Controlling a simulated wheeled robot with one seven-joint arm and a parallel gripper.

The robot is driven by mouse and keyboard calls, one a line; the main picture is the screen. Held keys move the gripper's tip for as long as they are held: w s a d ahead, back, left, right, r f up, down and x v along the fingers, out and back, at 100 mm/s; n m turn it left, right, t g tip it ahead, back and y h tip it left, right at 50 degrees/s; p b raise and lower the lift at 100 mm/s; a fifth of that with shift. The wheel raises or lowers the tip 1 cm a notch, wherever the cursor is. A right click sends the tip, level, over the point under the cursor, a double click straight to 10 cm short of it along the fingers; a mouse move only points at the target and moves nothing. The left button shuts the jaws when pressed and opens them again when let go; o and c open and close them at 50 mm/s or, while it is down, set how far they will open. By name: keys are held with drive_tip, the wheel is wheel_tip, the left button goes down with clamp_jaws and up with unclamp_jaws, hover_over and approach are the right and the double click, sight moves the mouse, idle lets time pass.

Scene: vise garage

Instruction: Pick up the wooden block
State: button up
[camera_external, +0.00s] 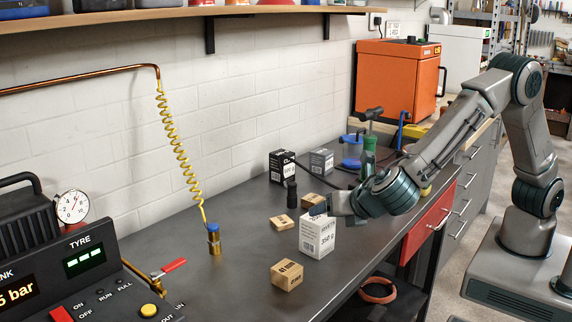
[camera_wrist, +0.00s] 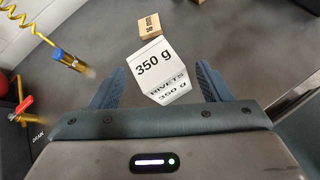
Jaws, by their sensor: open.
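One wooden block (camera_wrist: 150,25) also shows at the top of the wrist view, beyond the white box; I cannot tell which. My gripper (camera_external: 320,209) is open and empty, above the white box's top in the external view. In the wrist view the fingers (camera_wrist: 160,70) are spread, with the white "350 g" rivets box (camera_wrist: 155,68) showing between them.
The white box (camera_external: 318,238) stands near the blocks. A brass fitting with a blue cap (camera_external: 214,240) hangs from a yellow coiled hose at left.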

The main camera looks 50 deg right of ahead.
sight(281, 268)
drive_tip(key=s+a+f+n+t+y, duration=0.1)
drive_tip(key=s+a+n, duration=0.1)
drive_tip(key=a, duration=0.2)
drive_tip(key=s+a+f+n+t+y, duration=0.1)
drive_tip(key=s+a+f+n, duration=0.1)
drive_tip(key=a, duration=0.3)
drive_tip(key=s+a+f+n+t+y, duration=0.1)
drive_tip(key=s+a+n, duration=0.1)
drive_tip(key=a, duration=0.3)
drive_tip(key=shift+s+f+n+b, duration=0.2)
drive_tip(key=shift+s+n+b, duration=0.2)
drive_tip(key=shift+s, duration=0.5)
drive_tip(key=x, duration=1.3)
drive_tip(key=shift+w+f+p, duration=0.2)
drive_tip(key=shift+f+p, duration=0.05)
drive_tip(key=shift+p, duration=0.1)
drive_tip(key=c, duration=1.1)
